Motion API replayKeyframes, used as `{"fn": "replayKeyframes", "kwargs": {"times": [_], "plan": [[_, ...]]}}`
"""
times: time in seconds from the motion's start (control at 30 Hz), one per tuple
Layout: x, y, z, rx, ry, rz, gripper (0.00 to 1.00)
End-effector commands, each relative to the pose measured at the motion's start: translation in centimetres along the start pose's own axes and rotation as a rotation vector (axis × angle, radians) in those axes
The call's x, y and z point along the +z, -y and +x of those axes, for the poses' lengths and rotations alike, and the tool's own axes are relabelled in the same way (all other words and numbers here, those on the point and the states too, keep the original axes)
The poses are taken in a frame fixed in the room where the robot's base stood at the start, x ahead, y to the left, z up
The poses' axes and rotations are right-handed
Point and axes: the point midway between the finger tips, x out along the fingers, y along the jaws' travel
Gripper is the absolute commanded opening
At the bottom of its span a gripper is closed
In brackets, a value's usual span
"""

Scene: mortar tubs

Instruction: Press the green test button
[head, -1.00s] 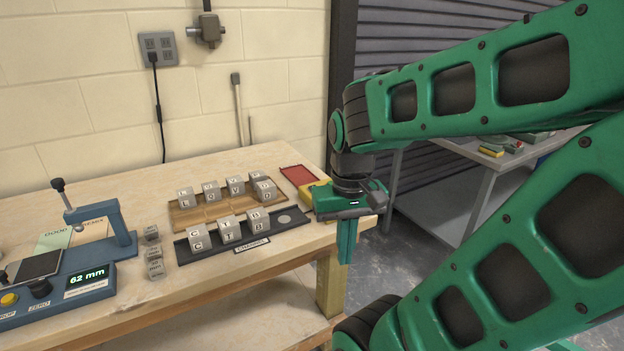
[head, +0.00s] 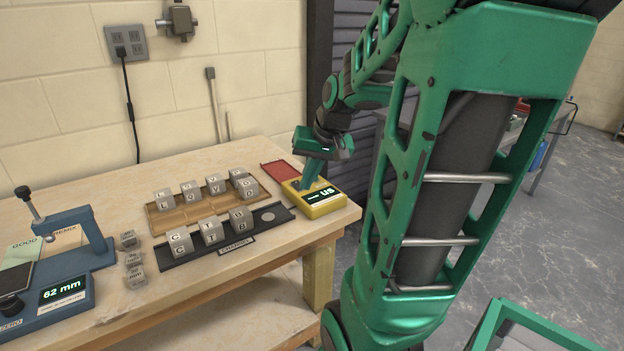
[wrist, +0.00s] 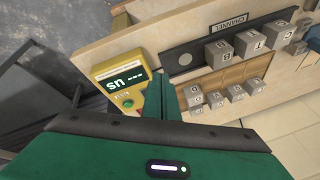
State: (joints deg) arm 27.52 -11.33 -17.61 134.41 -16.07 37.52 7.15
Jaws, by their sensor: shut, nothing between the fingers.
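A yellow tester (head: 322,203) with a lit display reading "--- us" sits at the right end of the bench. In the wrist view the tester (wrist: 102,70) shows at the left, with its display upside down. A small round button (wrist: 128,103), yellowish green, sits on its face next to a small label. My gripper (head: 305,186) is shut and empty, pointing down over the left part of the tester in the head view. In the wrist view its fingers (wrist: 157,80) lie just right of the button. I cannot tell whether the tips touch the tester. The fingers hide the button in the head view.
A black channel tray (head: 178,259) and a wooden rack (head: 165,228) with several lettered grey cubes stand left of the tester. A red tray (head: 278,172) lies behind it. A blue gauge (head: 75,262) reading 62 mm stands at the far left. The bench edge is close.

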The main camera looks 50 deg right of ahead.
Motion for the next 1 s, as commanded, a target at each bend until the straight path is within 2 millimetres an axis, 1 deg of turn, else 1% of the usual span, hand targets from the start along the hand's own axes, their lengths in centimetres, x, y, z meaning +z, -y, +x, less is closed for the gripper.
{"fn": "replayKeyframes", "kwargs": {"times": [0.03, 0.07, 0.1, 0.2, 0.3, 0.4, 0.5, 0.57, 0.87, 1.0], "plan": [[-3.0, -0.8, 0.5, -0.027, -0.049, 0.038, 0.00], [-4.6, -1.0, 0.7, -0.046, -0.080, 0.054, 0.00], [-6.7, -1.4, 0.9, -0.073, -0.119, 0.077, 0.00], [-11.1, -2.5, 1.1, -0.132, -0.207, 0.126, 0.00], [-14.2, -3.6, 1.0, -0.176, -0.272, 0.164, 0.00], [-16.1, -4.3, 0.8, -0.206, -0.312, 0.186, 0.00], [-16.9, -4.6, 0.7, -0.219, -0.331, 0.196, 0.00], [-17.0, -4.7, 0.7, -0.222, -0.335, 0.198, 0.00], [-16.9, -4.7, 0.7, -0.222, -0.334, 0.197, 0.00], [-16.7, -4.8, 1.3, -0.222, -0.333, 0.197, 0.00]]}}
